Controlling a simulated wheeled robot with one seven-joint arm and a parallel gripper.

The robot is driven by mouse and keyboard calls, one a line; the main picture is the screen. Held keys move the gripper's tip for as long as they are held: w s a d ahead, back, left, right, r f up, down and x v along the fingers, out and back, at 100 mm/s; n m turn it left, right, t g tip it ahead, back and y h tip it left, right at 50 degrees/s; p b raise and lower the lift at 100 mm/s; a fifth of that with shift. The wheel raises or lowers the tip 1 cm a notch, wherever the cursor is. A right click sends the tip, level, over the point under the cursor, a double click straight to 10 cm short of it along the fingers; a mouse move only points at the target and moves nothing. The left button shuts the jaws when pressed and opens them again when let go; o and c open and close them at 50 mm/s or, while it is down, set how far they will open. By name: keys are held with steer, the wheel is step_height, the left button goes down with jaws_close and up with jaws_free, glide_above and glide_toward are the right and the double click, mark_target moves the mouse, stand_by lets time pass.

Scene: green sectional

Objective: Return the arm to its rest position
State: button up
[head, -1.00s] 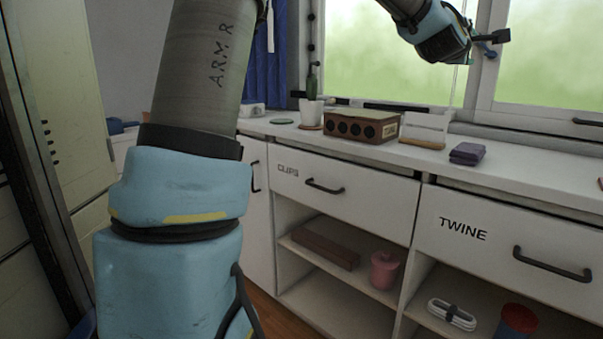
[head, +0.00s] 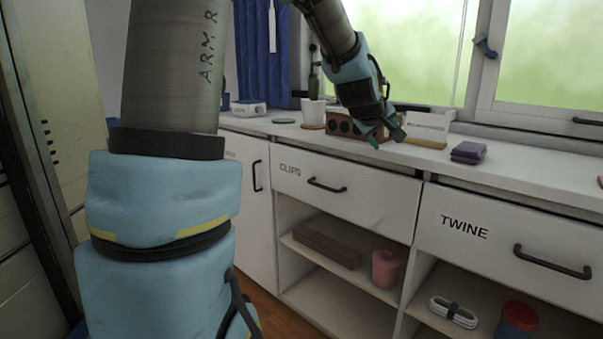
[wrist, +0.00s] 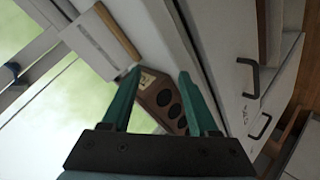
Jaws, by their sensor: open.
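My gripper (head: 388,138) hangs from my blue and black wrist in the head view, pointing down in front of the brown box with round holes (head: 343,125) on the counter. In the wrist view my gripper (wrist: 160,85) shows two green fingers spread apart with nothing held between them. The brown box also shows in the wrist view (wrist: 165,108), beyond the fingers. My upper arm and blue elbow fill the left of the head view.
Below are the CLIPS drawer (head: 345,195), the TWINE drawer (head: 510,240) and open shelves.

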steer(key=s+a+f+m+g+y, duration=0.1)
steer(key=s+a+f+g+y, duration=0.1)
steer(key=s+a+f, duration=0.6)
steer(key=s+a+f+m+g+y, duration=0.25)
steer(key=s+a, duration=0.25)
steer(key=a, duration=0.5)
steer(key=s+a+f+m+g+y, duration=0.1)
steer(key=s+a+f+g, duration=0.2)
steer(key=s+a+f, duration=0.5)
step_height(320, 180, up, 18)
steer(key=p, duration=1.7)
steer(key=shift+w+a, duration=0.2)
steer(key=shift+a, duration=0.2)
